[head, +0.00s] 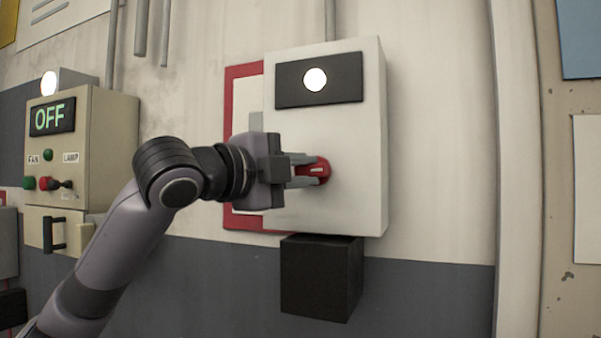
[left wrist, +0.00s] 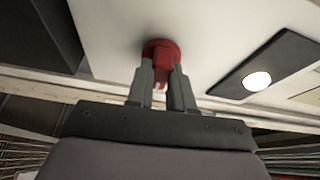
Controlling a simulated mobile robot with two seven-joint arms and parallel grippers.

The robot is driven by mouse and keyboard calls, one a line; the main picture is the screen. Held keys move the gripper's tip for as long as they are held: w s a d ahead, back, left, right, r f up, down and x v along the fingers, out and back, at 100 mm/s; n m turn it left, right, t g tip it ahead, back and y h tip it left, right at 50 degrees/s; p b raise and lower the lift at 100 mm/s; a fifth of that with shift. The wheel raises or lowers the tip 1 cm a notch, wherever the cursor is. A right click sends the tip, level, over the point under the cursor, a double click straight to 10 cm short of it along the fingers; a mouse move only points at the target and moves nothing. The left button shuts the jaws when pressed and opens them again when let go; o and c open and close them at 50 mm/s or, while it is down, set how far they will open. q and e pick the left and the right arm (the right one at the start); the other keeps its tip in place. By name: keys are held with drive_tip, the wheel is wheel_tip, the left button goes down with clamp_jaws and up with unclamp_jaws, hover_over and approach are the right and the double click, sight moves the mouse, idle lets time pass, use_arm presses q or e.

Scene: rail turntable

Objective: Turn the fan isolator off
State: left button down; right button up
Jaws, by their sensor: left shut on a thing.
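The isolator is a white wall box (head: 350,110) with a red rotary knob (head: 322,168) on its front face. A dark panel (head: 290,90) with a lit white lamp (head: 315,79) is above the knob. My left gripper (head: 312,171) is at the knob, with its two fingers shut on it. In the left wrist view the fingers (left wrist: 160,85) grip the red knob (left wrist: 160,50) from both sides, and the lit lamp (left wrist: 256,81) is to the right. My right gripper is not in view.
A beige control box (head: 105,150) at the left has a green OFF display (head: 50,117), FAN and LAMP labels and a red-based switch (head: 55,184). A black box (head: 320,280) sits below the white box.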

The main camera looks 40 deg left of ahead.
use_arm(q)
drive_tip(key=shift+w+d+f+n+t+y+b, duration=0.15)
drive_tip(key=shift+n+t+y+b, duration=0.75)
drive_tip(key=shift+n, duration=2.7)
drive_tip(key=shift+s+d+f+n+t+y+b, duration=0.1)
drive_tip(key=shift+d+f+n+t+y+b, duration=0.15)
drive_tip(key=shift+n+y+b, duration=2.3)
drive_tip(key=shift+w+d+f+n+t+y+p, duration=0.1)
drive_tip(key=shift+n+t+y+p, duration=0.45)
drive_tip(key=shift+n, duration=4.1)
drive_tip(key=c, duration=1)
unclamp_jaws()
drive_tip(key=b+v, duration=0.2)
drive_tip(key=v, duration=0.5)
drive_tip(key=shift+f, duration=0.1)
